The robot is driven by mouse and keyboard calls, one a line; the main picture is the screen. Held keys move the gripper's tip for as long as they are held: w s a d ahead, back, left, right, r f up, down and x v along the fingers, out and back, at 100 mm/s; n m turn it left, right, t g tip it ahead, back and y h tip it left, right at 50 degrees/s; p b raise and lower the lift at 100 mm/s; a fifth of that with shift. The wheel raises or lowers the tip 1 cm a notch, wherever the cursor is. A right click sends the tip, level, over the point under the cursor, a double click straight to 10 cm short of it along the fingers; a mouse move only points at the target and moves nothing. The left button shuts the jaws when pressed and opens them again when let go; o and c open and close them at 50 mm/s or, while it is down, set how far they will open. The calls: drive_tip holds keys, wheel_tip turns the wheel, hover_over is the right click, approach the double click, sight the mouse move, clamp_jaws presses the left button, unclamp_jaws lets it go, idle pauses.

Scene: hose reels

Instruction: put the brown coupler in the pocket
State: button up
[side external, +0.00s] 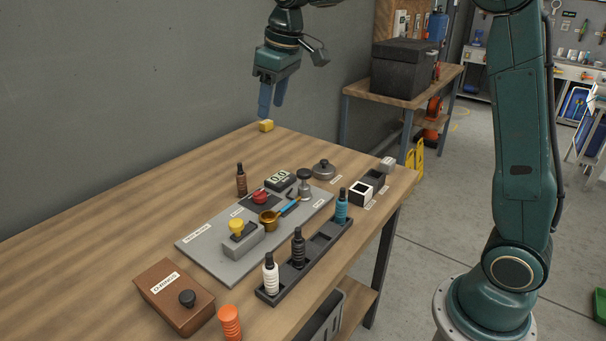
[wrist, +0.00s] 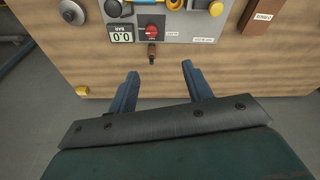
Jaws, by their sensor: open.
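The brown coupler (side external: 241,182) stands upright on the wooden table, just behind the grey panel. In the wrist view it (wrist: 152,52) shows beyond my fingertips, roughly between them. My gripper (side external: 271,108) is open and empty, pointing down high above the far part of the table, clear of the coupler. Its two blue fingers (wrist: 160,70) are spread apart. A dark rack (side external: 325,238) with a row of pockets lies along the table's front edge. It holds a white coupler (side external: 270,274), a black coupler (side external: 298,248) and a blue coupler (side external: 341,207); bare pockets show between black and blue.
The grey panel (side external: 205,250) carries a red button, a gauge, a yellow knob and other fittings. A brown box (side external: 173,297) and an orange ribbed piece (side external: 230,322) stand near the front. A yellow block (side external: 266,126) lies at the far edge. The table's left is clear.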

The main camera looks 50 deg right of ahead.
drive_tip(key=n+g, duration=0.1)
hover_over(240, 173)
drive_tip(key=s+d, duration=0.1)
drive_tip(key=s, duration=0.1)
wheel_tip(240, 173, down, 9)
drive_tip(key=shift+w+d+f+g, duration=0.2)
drive_tip(key=shift+w+f+g, duration=0.15)
drive_tip(key=shift+f, duration=0.2)
drive_tip(key=shift+f, duration=0.1)
drive_tip(key=f, duration=0.5)
drive_tip(key=w+f, duration=0.1)
drive_tip(key=f, duration=0.1)
drive_tip(key=shift+a+f, duration=0.25)
drive_tip(key=shift+f, duration=0.4)
drive_tip(key=shift+w+a+f, duration=0.1)
drive_tip(key=shift+w+f, duration=0.15)
drive_tip(key=shift+f, duration=1.05)
drive_tip(key=shift+w+a+f, duration=0.1)
drive_tip(key=shift+w+f, duration=0.1)
drive_tip(key=shift+f, duration=1.05)
